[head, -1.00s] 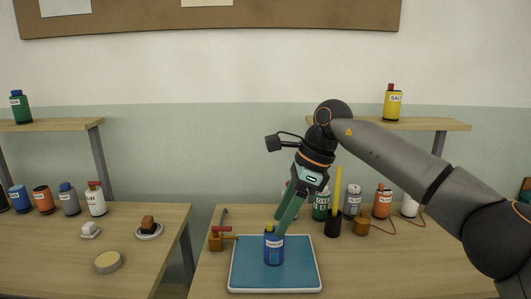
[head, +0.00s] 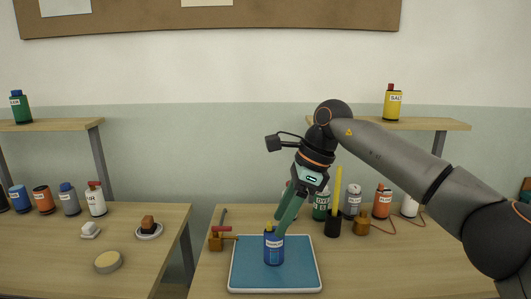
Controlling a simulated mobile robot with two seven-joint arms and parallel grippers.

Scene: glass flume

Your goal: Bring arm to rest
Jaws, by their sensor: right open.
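My right arm comes in from the right, and its gripper (head: 281,217) points down and left over the table. Its green fingers reach down at the blue bottle (head: 273,252), which stands upright on the blue tray with a white rim (head: 314,259). The jaws are open, and the near finger overlaps the bottle's top in this view. I cannot tell whether a finger touches the bottle. My left gripper is not in view.
Several bottles stand behind the tray, among them a green one (head: 321,208) and an orange one (head: 382,204). A black cup (head: 332,225) holds a tall yellow stick. A brass valve with a red handle (head: 216,240) is left of the tray. A gap separates the two tables.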

